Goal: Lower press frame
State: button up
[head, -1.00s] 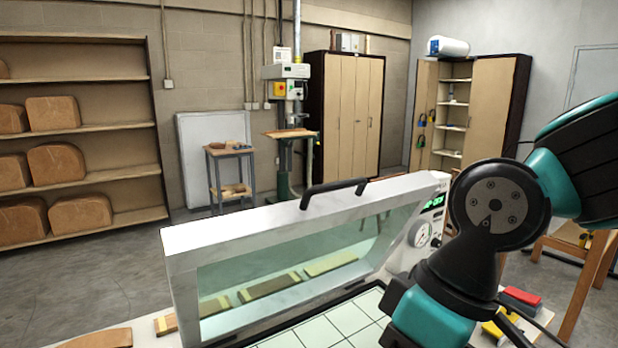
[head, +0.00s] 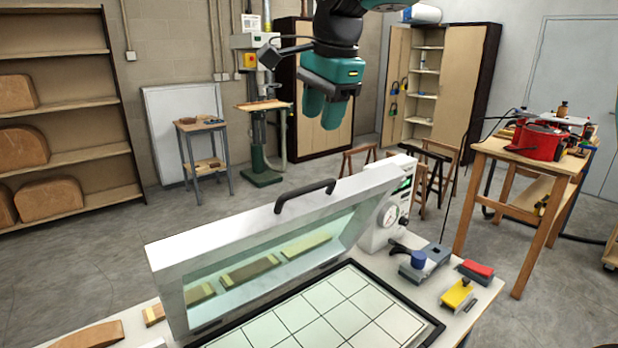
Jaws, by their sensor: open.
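The press frame (head: 165,262) is a white frame with a clear greenish pane. It stands raised and tilted over the press bed (head: 318,322), a white gridded surface with a black border. A black bar handle (head: 305,195) sits on its top edge. My gripper (head: 326,112) hangs pointing down above and slightly right of the handle in the picture, apart from it. Its teal fingers are open, and nothing shows between them.
A gauge box (head: 385,212) stands at the frame's right end. A blue-knobbed clamp (head: 420,262), a yellow block (head: 458,293) and a red block (head: 478,268) lie right of the bed. Wood pieces (head: 90,337) lie at left. Open floor lies behind the bench.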

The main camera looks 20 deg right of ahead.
aim_at(308, 186)
jog(key=p+x, duration=0.3)
jog(key=x, duration=1.1)
jog(key=shift+w+f, duration=0.1)
jog(key=shift+f, duration=0.15)
jog(key=shift+a, duration=0.1)
grip_shut()
